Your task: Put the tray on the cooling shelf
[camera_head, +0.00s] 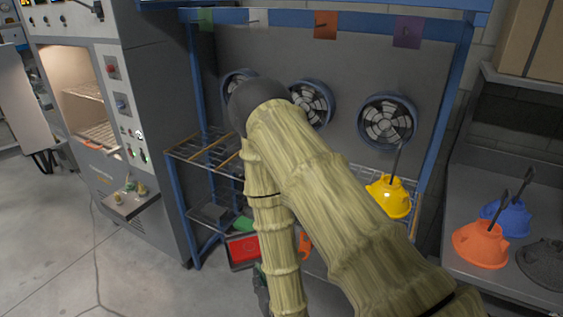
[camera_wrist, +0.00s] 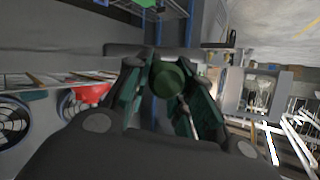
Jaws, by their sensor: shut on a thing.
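My gripper (camera_wrist: 168,62) is shut on a dark green rounded thing (camera_wrist: 171,80) in the wrist view. Only its round end shows, so I cannot tell whether it is part of the tray. In the head view my arm hides most of the gripper. The cooling shelf is a blue-framed rack (camera_head: 192,190) with a wire shelf (camera_head: 200,148) and several round fans (camera_head: 386,121) behind. A flat red panel with a dark edge (camera_head: 243,250) sits low in the rack, left of my arm. I cannot tell if it is the tray.
A yellow hood (camera_head: 389,197) sits at the rack's right side. Orange (camera_head: 480,245) and blue (camera_head: 513,219) hoods stand on the right bench. A grey oven cabinet (camera_head: 165,110) with an open, lit chamber (camera_head: 85,100) stands at left. Floor at front left is clear.

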